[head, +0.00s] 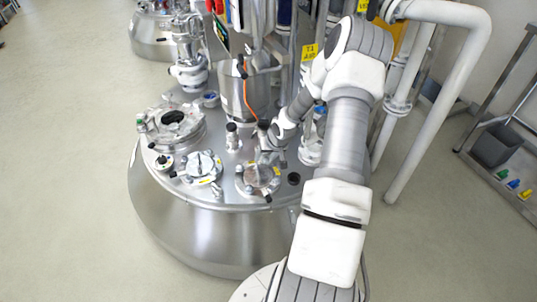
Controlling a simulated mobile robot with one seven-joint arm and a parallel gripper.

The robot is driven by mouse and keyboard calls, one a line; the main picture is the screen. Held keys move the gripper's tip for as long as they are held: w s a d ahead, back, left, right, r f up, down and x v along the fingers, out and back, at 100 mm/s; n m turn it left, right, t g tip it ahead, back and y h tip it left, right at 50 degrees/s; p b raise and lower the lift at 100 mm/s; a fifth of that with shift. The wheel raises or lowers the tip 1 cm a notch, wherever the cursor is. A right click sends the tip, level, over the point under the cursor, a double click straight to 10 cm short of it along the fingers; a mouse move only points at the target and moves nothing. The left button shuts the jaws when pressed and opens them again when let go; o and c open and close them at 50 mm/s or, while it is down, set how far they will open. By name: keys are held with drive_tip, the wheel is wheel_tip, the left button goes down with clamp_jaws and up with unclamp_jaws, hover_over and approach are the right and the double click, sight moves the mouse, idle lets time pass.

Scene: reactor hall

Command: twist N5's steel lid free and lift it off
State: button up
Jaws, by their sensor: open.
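Two round steel lids with dark-tipped fittings sit on the domed top of the steel vessel (236,235). The right lid (262,179) is nearest my gripper, and the left lid (202,167) is a little to its left. Yellow tags show by both, but their print is too small to read, so I cannot tell which is N5. My gripper (268,156) is open, low over the vessel top, at the far edge of the right lid. Whether its fingers touch that lid I cannot tell. My wrist partly hides the area behind it.
A large round manway (160,128) stands at the left of the vessel top. A tall steel cylinder (238,98) with an orange cable rises behind the lids. White pipes (455,95) stand to the right. The floor (70,170) at left is clear.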

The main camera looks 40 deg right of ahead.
sight(258, 168)
drive_tip(key=b+x, duration=0.3)
drive_tip(key=x, duration=0.8)
drive_tip(key=shift+w+f, duration=0.15)
clamp_jaws()
drive_tip(key=shift+b, duration=0.3)
idle(0.8)
drive_tip(key=shift+a+f, duration=0.1)
drive_tip(key=shift+f, duration=0.05)
drive_tip(key=m+h+b, duration=0.1)
drive_tip(key=m+b, duration=0.1)
drive_tip(key=b, duration=0.1)
drive_tip(key=shift+m, duration=0.4)
drive_tip(key=shift+m+h+b, duration=0.4)
drive_tip(key=shift+m+b, duration=0.6)
drive_tip(key=shift+b, duration=0.05)
